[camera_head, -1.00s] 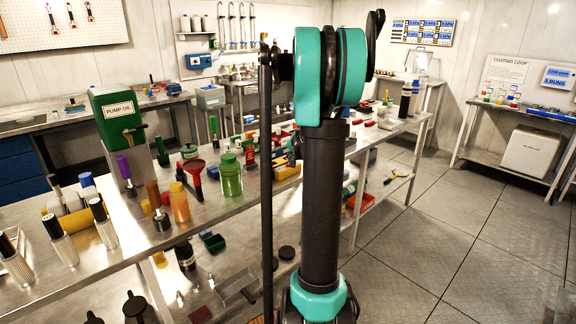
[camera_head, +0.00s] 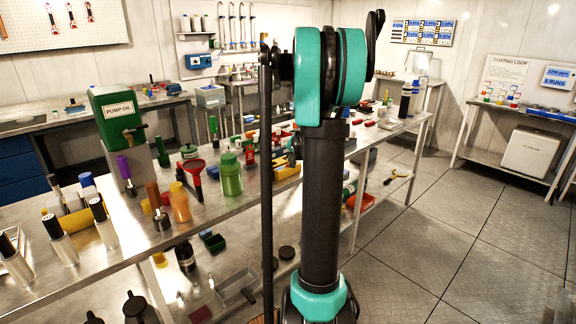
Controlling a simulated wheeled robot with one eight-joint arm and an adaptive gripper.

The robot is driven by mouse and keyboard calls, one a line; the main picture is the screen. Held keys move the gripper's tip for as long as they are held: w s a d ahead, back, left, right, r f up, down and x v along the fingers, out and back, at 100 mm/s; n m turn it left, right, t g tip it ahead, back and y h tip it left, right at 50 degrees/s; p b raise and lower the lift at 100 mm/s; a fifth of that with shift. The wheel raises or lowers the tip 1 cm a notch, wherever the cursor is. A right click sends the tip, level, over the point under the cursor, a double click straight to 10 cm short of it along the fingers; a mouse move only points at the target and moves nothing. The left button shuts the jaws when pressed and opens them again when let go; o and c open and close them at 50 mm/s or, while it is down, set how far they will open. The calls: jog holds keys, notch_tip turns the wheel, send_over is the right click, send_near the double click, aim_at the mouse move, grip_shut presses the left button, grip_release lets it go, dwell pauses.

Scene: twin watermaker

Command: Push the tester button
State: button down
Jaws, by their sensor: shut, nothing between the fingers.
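I cannot pick out a tester or its button for certain. A small blue and white device (camera_head: 199,61) is mounted on the back wall under a shelf, but its details are too small to read. A grey box (camera_head: 210,96) stands on the back bench below it. My own arm, black with teal joints, rises through the middle of the view and hides part of the benches behind it. I do not see my gripper's fingers in this view.
A side table (camera_head: 520,118) stands at the right. The tiled floor (camera_head: 440,230) between them is clear.

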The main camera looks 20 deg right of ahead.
jog(key=shift+f, duration=0.35)
jog(key=shift+f, duration=0.2)
dwell(0.4)
jog(key=shift+r, duration=0.65)
jog(key=shift+r, duration=0.15)
jog(key=shift+r, duration=2.85)
